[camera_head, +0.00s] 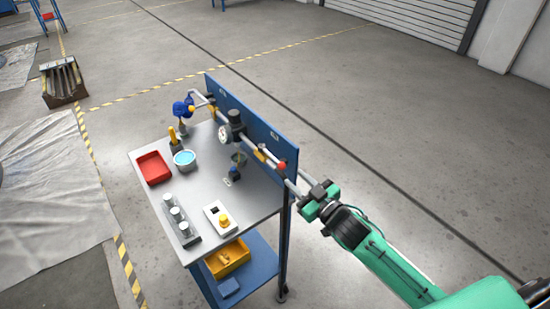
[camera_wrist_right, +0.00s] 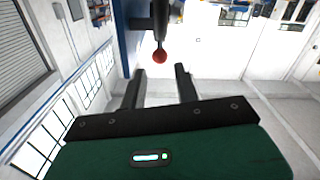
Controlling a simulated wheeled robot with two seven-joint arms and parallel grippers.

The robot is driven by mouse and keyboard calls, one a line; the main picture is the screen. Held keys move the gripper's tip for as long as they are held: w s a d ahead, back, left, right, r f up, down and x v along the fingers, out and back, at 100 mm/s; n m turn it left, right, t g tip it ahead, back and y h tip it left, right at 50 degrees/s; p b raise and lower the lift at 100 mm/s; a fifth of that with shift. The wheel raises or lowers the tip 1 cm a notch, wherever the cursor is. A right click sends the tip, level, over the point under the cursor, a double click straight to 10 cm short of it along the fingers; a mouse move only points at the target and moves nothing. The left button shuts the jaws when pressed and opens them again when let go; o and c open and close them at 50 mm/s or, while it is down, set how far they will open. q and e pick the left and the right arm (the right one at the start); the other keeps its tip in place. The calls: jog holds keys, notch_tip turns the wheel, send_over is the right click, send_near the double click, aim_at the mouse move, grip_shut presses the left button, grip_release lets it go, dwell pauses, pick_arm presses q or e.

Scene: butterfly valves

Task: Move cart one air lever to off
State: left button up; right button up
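The cart (camera_head: 150,190) has a grey metal top and a blue back panel (camera_head: 250,115). A grey pipe with yellow fittings and a round gauge (camera_head: 224,134) runs along the panel. A red ball knob (camera_head: 281,165) shows near the pipe's right end; in the right wrist view the knob (camera_wrist_right: 159,56) sits on the end of a dark rod. My right gripper (camera_head: 293,178) is at the cart's right end, close to the knob. Its two fingers (camera_wrist_right: 160,75) are apart and empty, with the knob just beyond the tips. My left gripper is not in view.
On the cart top are a red tray (camera_head: 153,168), a bowl of blue liquid (camera_head: 184,158), a rack of grey cylinders (camera_head: 177,222) and a white box with a yellow knob (camera_head: 217,219). A yellow bin (camera_head: 227,257) is on the lower shelf. Floor around the cart is open.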

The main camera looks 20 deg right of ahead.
aim_at(275, 159)
jog(key=p+x, duration=0.3)
jog(key=x, duration=0.6)
jog(key=shift+w+a, duration=0.1)
jog(key=shift+w, duration=0.25)
jog(key=shift+w+a, duration=0.2)
jog(key=shift+w, duration=0.4)
grip_shut()
